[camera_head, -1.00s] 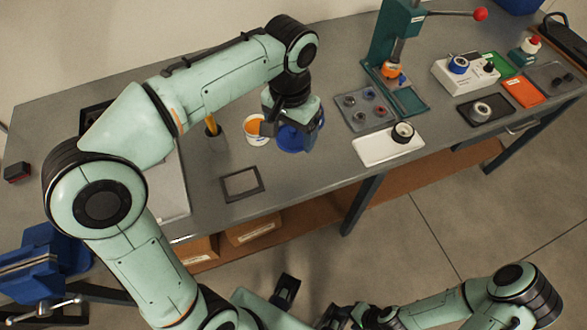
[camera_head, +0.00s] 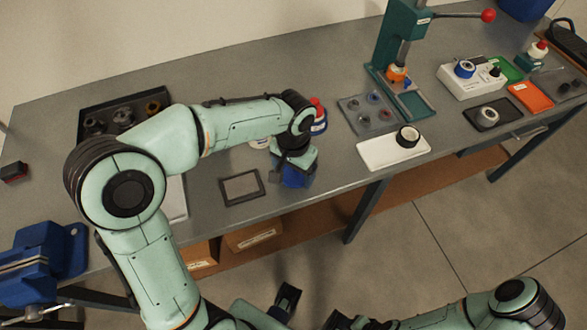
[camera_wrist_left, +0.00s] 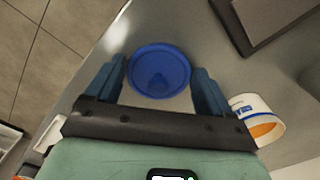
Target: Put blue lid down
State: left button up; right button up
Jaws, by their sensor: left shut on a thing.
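The round blue lid (camera_wrist_left: 158,72) sits between the two fingers of my left gripper (camera_wrist_left: 156,88) in the left wrist view. In the head view the left gripper (camera_head: 294,172) is low over the front part of the bench, shut on the lid (camera_head: 298,179). The gripper partly hides the lid there. I cannot tell whether the lid touches the bench. Black parts of my right arm's end show at the bottom of the head view, but its jaw state is unclear.
A white tub with orange contents (camera_wrist_left: 257,122) stands close to the left gripper. A dark flat frame (camera_head: 241,187) lies left of it. A red-capped bottle (camera_head: 318,117) stands behind. A white board (camera_head: 393,150) lies to the right. The bench's front edge is near.

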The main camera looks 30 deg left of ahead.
aim_at(293, 171)
pick_arm(q)
jog(key=shift+f, duration=0.2)
jog(key=o, duration=0.9)
jog(key=shift+c, duration=0.2)
jog(key=shift+r, duration=0.15)
jog(key=shift+r, duration=0.3)
notch_tip(293, 171, up, 12)
jog(key=p, duration=0.2)
jog(key=shift+f, duration=0.2)
